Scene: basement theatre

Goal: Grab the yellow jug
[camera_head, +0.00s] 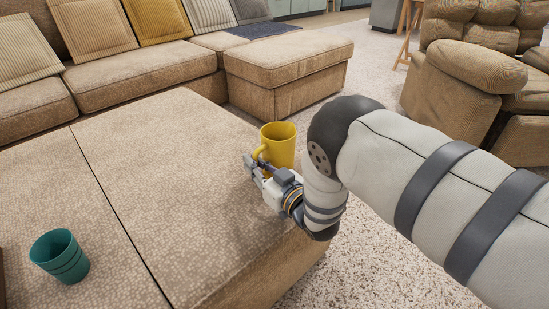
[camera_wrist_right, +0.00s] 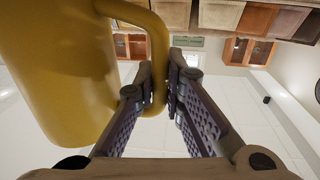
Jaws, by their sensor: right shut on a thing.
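The yellow jug (camera_head: 279,146) is upright at the right side of the large tan ottoman, with its handle toward the left. I cannot tell whether its base touches the ottoman, as my gripper hides its lower part. My right gripper (camera_head: 256,168) is at the handle side of the jug. In the right wrist view the jug (camera_wrist_right: 60,70) fills the upper left, and the fingers (camera_wrist_right: 163,95) are closed on its handle, one on each side. My left gripper is not in view.
A teal cup (camera_head: 60,256) stands on the tan ottoman (camera_head: 150,190) at the front left. A corduroy sofa (camera_head: 140,72) with several cushions lies behind, with a footstool (camera_head: 290,60) at its right end. A recliner (camera_head: 470,85) stands at the right. The ottoman's middle is clear.

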